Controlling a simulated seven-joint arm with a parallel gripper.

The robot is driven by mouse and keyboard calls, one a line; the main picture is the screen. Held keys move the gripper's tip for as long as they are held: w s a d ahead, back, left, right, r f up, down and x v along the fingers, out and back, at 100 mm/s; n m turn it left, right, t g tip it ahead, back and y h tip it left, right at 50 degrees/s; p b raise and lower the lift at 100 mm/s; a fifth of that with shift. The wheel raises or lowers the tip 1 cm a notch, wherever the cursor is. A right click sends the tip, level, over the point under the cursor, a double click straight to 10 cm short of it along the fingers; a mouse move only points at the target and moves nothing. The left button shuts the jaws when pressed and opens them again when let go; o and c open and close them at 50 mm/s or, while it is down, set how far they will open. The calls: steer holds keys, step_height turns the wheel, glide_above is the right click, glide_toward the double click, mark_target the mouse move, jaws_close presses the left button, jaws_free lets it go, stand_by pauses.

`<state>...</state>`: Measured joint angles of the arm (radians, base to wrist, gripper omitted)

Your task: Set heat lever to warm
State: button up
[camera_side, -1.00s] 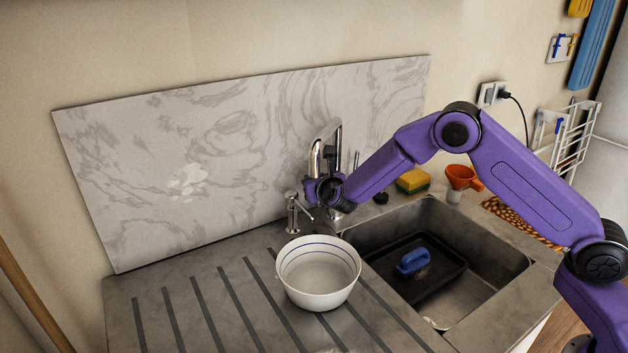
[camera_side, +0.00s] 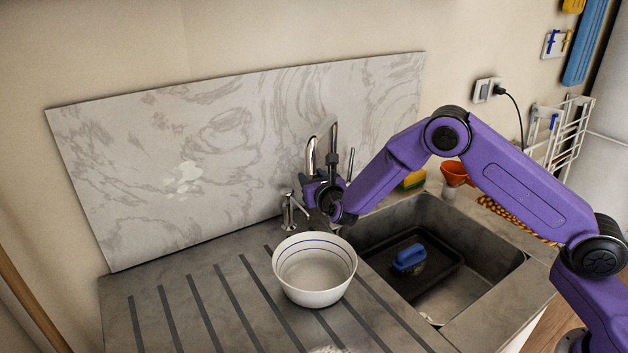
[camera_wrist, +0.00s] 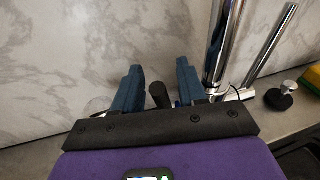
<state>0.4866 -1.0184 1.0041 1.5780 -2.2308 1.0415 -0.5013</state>
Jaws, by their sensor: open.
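A chrome tap (camera_side: 311,155) stands behind the sink, partly covered by my gripper in the side view. Its thick pipe also shows in the wrist view (camera_wrist: 222,45). A dark, round-ended lever (camera_wrist: 158,95) shows between the two blue fingers of my gripper (camera_wrist: 158,78), with a gap on each side. It looks like the heat lever, but its setting cannot be told. A small blue spot (camera_wrist: 178,103) lies beside it, near the right finger. My gripper is open, its fingers pointing towards the marble panel; the side view shows it small and partly hidden.
A thin chrome rod (camera_wrist: 270,45) rises right of the tap. A chrome soap dispenser (camera_side: 288,210) and a white bowl (camera_side: 315,287) stand left of the sink (camera_side: 480,235). The marble panel (camera_side: 230,150) is close behind.

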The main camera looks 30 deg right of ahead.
steer(key=shift+s, duration=0.15)
steer(key=v, duration=1.7)
steer(key=shift+s+a+r, duration=0.1)
steer(key=shift+a, duration=0.05)
steer(key=w+d+f+g, duration=0.1)
steer(key=w, duration=0.4)
steer(key=w+d+f+g, duration=0.1)
steer(key=w, duration=0.5)
steer(key=w+d+f, duration=0.1)
steer(key=w+d, duration=0.1)
steer(key=w, duration=0.4)
steer(key=shift+g, duration=0.4)
steer(key=shift+r, duration=0.1)
steer(key=shift+s, duration=0.1)
jaws_close()
